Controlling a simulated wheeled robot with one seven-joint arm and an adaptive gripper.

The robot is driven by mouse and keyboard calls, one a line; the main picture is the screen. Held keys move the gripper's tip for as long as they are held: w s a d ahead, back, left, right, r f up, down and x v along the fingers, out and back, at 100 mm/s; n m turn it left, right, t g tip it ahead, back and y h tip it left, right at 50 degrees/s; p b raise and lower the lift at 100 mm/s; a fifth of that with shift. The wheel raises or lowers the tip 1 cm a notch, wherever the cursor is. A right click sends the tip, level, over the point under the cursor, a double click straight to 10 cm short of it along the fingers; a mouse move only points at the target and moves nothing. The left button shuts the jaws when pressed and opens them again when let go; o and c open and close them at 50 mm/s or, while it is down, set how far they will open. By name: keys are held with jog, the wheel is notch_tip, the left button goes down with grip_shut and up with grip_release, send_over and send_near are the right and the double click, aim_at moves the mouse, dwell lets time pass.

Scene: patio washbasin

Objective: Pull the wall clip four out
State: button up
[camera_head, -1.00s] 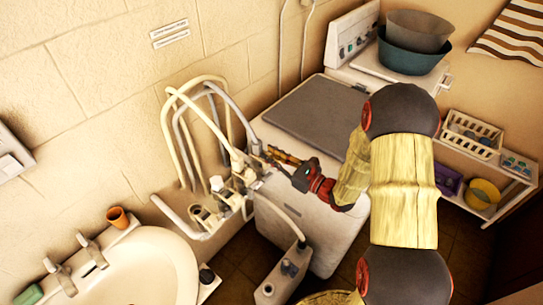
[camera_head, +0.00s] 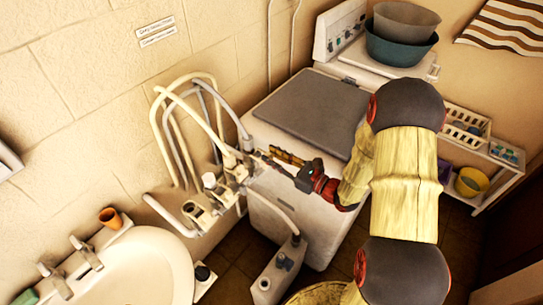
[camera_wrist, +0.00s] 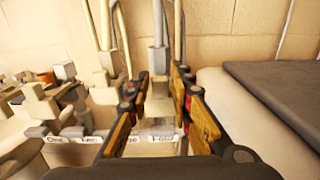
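The wall clips form a row of pale holders low on the wall beside the basin. In the wrist view a label strip under them reads One, Two, a partly hidden word, and Four. Wall clip four (camera_wrist: 158,108) is the rightmost, above the Four label. A grey hose connector (camera_wrist: 158,60) stands upright at it, also seen in the head view (camera_head: 247,143). My gripper (camera_wrist: 161,80) is open, its yellow-and-black fingers on either side of clip four; I cannot tell whether they touch it. In the head view my gripper (camera_head: 268,155) reaches the row's right end.
A white machine with a grey lid (camera_head: 310,110) stands right of the clips. A pale canister (camera_head: 280,270) stands below. Hoses arch up the wall behind the clips.

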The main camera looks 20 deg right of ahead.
jog(key=shift+o, duration=1.3)
jog(key=shift+w, duration=0.1)
jog(key=v, duration=1.2)
